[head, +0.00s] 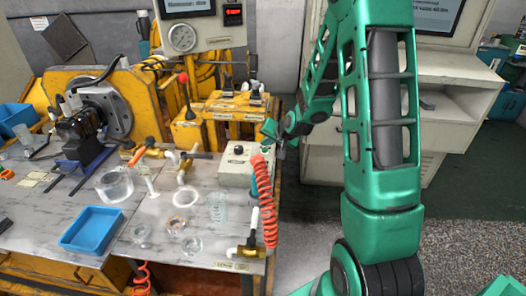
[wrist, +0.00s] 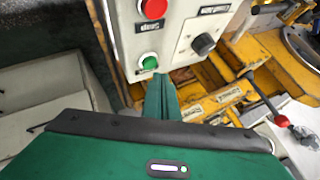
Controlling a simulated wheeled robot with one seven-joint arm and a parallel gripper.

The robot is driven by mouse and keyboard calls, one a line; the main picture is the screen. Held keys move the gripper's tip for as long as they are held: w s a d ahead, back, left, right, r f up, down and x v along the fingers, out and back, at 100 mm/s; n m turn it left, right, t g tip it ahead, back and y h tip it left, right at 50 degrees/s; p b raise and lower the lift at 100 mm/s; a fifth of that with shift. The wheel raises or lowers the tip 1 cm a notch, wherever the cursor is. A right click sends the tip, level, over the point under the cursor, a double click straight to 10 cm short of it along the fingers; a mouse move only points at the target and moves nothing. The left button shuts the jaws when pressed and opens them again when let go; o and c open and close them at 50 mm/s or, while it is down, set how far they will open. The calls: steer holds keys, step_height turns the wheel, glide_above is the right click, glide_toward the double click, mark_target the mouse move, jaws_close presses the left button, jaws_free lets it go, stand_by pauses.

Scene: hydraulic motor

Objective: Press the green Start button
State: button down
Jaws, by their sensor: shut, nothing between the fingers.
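The green button (wrist: 148,62) is on the front of a pale control box (wrist: 180,28) in the wrist view. A red button (wrist: 153,9) is above it in that picture, with a small label between them. My gripper (wrist: 160,82) is shut and empty, its fingertips just below and slightly right of the green button. I cannot tell whether they touch it. In the head view the control box (head: 236,168) stands at the workbench's right end, with my gripper (head: 279,145) at its right side. The green button is not visible there.
A black knob (wrist: 203,44) is beside the buttons on the box. A red coiled hose (head: 267,205) hangs close to the box's right front. A red-knobbed lever (head: 184,80) stands behind. A blue tray (head: 92,230) and clear parts lie on the workbench. The floor right of the bench is open.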

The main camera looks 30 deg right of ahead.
mark_target(266, 151)
steer(key=shift+f, duration=0.1)
steer(key=shift+f, duration=0.3)
steer(key=shift+s+f, duration=0.1)
steer(key=shift+f, duration=0.25)
stand_by(1.0)
steer(key=shift+r, duration=0.8)
steer(key=shift+r, duration=2.5)
